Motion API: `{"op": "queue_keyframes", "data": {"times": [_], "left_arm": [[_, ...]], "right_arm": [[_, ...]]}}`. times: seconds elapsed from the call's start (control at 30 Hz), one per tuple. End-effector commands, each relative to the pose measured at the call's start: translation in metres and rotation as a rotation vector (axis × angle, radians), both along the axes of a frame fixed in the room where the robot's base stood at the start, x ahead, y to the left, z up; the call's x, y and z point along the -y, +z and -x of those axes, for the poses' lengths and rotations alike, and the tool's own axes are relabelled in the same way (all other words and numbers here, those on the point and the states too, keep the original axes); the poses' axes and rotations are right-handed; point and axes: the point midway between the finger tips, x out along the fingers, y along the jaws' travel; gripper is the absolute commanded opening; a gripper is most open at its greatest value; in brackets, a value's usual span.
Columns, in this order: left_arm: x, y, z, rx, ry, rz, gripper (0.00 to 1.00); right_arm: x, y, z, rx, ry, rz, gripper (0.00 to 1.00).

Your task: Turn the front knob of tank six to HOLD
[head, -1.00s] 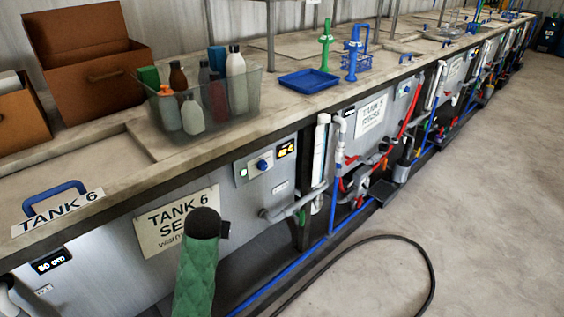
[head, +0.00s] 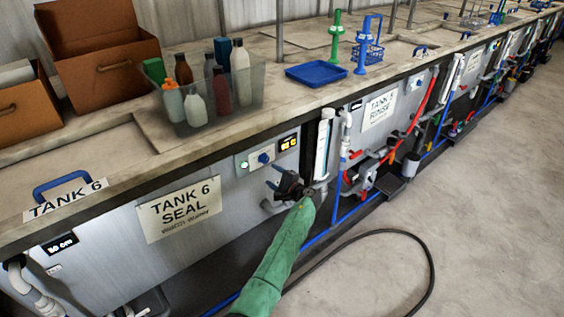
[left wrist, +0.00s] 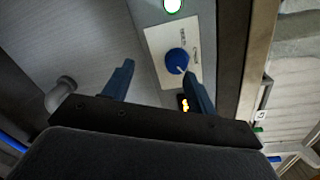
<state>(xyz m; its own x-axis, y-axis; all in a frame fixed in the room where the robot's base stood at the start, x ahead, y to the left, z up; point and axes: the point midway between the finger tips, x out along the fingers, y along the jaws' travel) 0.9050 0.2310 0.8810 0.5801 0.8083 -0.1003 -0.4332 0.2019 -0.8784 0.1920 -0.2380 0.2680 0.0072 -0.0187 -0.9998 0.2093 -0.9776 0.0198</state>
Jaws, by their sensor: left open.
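The front knob (head: 263,158) of tank six is small, round and blue, on a pale control plate (head: 250,161) beside a lit display (head: 288,142). In the left wrist view the knob (left wrist: 177,61) shows a white pointer mark; the plate's lettering is too small to read. My left gripper (head: 279,182) is in front of the tank, just below and right of the knob. In the left wrist view its two fingers (left wrist: 155,84) are apart with nothing between them, and the knob lies beyond the right fingertip. I cannot tell the remaining distance. My right gripper is out of view.
The TANK 6 SEAL sign (head: 180,210) is left of the knob. A grey pipe (head: 300,195) juts out near my gripper. A clear bin (head: 213,95) of bottles stands on the counter above. A black hose (head: 395,236) lies on the floor at right.

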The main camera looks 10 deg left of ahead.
Motion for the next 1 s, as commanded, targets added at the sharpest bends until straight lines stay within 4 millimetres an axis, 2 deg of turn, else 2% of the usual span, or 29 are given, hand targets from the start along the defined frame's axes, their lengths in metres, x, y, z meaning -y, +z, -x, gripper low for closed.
{"op": "queue_keyframes", "data": {"times": [0.1,0.27,0.43,0.57,1.0], "left_arm": [[0.004,0.008,-0.007,-0.059,-0.049,-0.136,0.57],[0.009,0.014,-0.012,-0.131,-0.092,-0.232,0.57],[0.008,0.015,-0.015,-0.172,-0.101,-0.264,0.57],[0.0,0.017,-0.021,-0.174,-0.1,-0.265,0.57],[-0.043,0.016,-0.057,-0.174,-0.099,-0.263,0.57]], "right_arm": [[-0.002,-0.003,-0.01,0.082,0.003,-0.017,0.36],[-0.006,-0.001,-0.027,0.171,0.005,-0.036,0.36],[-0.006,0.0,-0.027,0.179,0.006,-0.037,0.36],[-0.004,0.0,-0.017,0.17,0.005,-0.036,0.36],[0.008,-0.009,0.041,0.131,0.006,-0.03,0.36]]}}
